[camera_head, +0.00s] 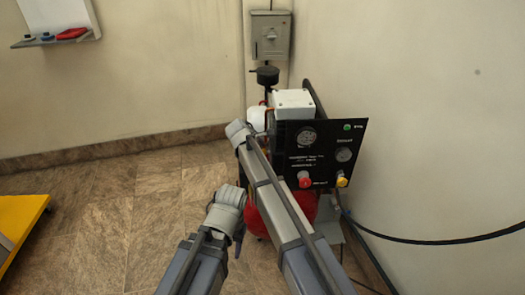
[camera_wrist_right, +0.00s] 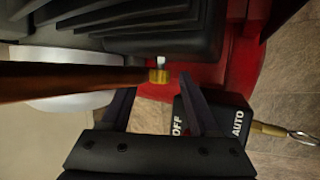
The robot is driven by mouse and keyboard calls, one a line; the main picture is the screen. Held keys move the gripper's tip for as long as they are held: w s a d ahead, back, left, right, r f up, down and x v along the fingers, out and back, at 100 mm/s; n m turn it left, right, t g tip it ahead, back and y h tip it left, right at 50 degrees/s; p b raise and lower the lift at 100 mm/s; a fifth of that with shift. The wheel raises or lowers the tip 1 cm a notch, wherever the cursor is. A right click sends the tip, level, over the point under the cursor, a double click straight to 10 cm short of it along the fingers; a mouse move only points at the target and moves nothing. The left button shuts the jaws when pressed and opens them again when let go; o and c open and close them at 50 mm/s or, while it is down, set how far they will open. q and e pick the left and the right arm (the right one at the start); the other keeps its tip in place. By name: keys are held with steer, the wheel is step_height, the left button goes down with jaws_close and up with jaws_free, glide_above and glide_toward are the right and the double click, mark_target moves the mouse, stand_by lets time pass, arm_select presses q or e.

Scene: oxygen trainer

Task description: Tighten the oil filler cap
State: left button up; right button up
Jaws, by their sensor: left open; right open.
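In the right wrist view a small brass-yellow fitting (camera_wrist_right: 158,76) with a pale stub sits below a black finned body (camera_wrist_right: 165,40). I cannot tell for sure whether it is the oil filler cap. My right gripper (camera_wrist_right: 157,84) is open, its two dark fingers on either side of the fitting with gaps showing. In the head view my right arm reaches to the machine's left side and its fingers are hidden. My left gripper (camera_head: 239,238) is low, left of the machine, mostly hidden by its wrist. No oil filler cap is clearly identifiable in the head view.
The machine's black panel (camera_head: 322,153) carries gauges, a red knob (camera_head: 304,180) and a yellow knob (camera_head: 342,179). A black OFF/AUTO switch box (camera_wrist_right: 212,115) is close to the right finger. A black hose (camera_head: 430,241) runs right.

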steer(key=p+v, duration=0.5)
steer(key=v, duration=0.2)
steer(key=shift+s+r, duration=0.1)
steer(key=shift+r, duration=0.1)
steer(key=shift+f, duration=0.1)
steer(key=w+g+p, duration=0.2)
steer(key=w+r+g+p, duration=0.1)
steer(key=w+g+p, duration=0.1)
steer(key=shift+w+a+r+n, duration=0.15)
steer(key=shift+w+a+n, duration=0.05)
steer(key=shift+w+n, duration=0.15)
steer(key=shift+n+g, duration=0.25)
steer(key=shift+g, duration=0.65)
steer(key=b+x, duration=0.6)
steer(key=x, duration=0.1)
steer(key=shift+f, duration=0.35)
steer(key=shift+c, duration=0.3)
jaws_close()
